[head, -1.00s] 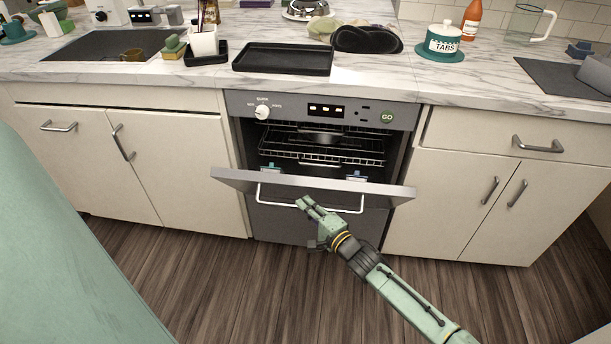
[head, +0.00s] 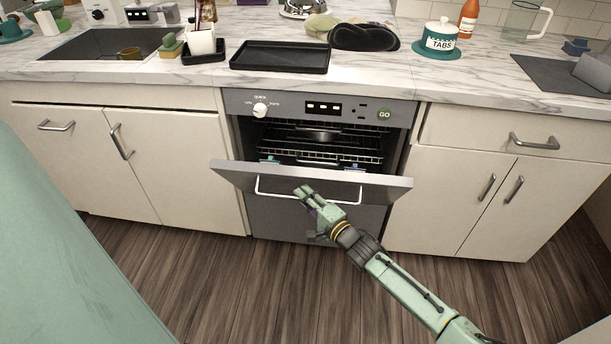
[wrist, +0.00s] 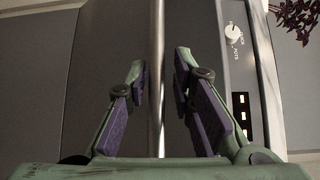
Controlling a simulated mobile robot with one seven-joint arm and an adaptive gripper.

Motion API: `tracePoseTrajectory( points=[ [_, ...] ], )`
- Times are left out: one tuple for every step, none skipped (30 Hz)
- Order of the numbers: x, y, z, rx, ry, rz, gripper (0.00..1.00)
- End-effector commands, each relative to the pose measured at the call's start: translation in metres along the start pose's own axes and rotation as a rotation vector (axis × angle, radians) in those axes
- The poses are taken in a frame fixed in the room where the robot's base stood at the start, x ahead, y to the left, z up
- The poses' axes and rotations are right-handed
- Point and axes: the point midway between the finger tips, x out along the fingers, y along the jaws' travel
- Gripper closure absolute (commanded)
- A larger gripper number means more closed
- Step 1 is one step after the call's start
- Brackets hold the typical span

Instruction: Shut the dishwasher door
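The dishwasher door (head: 380,188) hangs partway open, tilted outward below the control panel (head: 338,108). A gap above its top edge shows dark racks (head: 310,155) inside. A pale bar handle (head: 275,195) runs across the door's front; it also shows in the wrist view (wrist: 157,50) as an upright bar. My gripper (head: 302,190) is at the door's front, near the middle of the handle. In the wrist view my gripper (wrist: 160,75) is open, with the bar between its fingers and space on both sides. Its depth between the fingers is hard to tell.
White cabinets (head: 175,165) flank the dishwasher on the left and on the right. The marble counter (head: 450,75) above holds a black tray (head: 280,57) and a TABS jar (head: 441,38). The wooden floor (head: 240,290) in front is clear.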

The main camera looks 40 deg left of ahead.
Motion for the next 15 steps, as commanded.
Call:
tracePoseTrajectory(
  points=[
    [0.0,0.0006,0.0001,0.001,0.0,0.001,0.72],
    [0.0,0.0007,0.0001,0.001,0.0,0.001,0.7],
    [0.0,0.0009,0.0001,0.001,0.0,0.002,0.69],
    [0.0,0.001,0.0001,0.001,0.0,0.002,0.69],
    [0.0,0.0011,0.0002,0.001,0.0,0.002,0.69],
    [0.0,0.0012,0.0002,0.002,0.0,0.002,0.69],
    [0.0,0.0013,0.0002,0.002,0.0,0.002,0.69],
    [0.0,0.0014,0.0002,0.002,0.0,0.002,0.69],
    [0.0,0.0015,0.0002,0.002,0.0,0.002,0.69],
    [0.0,0.0015,0.0002,0.002,0.0,0.003,0.69],
    [-0.0004,0.0016,0.0002,0.002,0.0,0.003,0.69],
    [-0.0015,0.0016,0.0,0.002,0.001,0.003,0.69],
    [-0.003,0.0016,-0.0002,0.002,0.001,0.003,0.69],
    [-0.0052,0.0017,-0.0003,0.001,0.001,0.003,0.69],
    [-0.0096,0.0016,-0.0006,0.001,0.001,0.003,0.69]
  ],
)
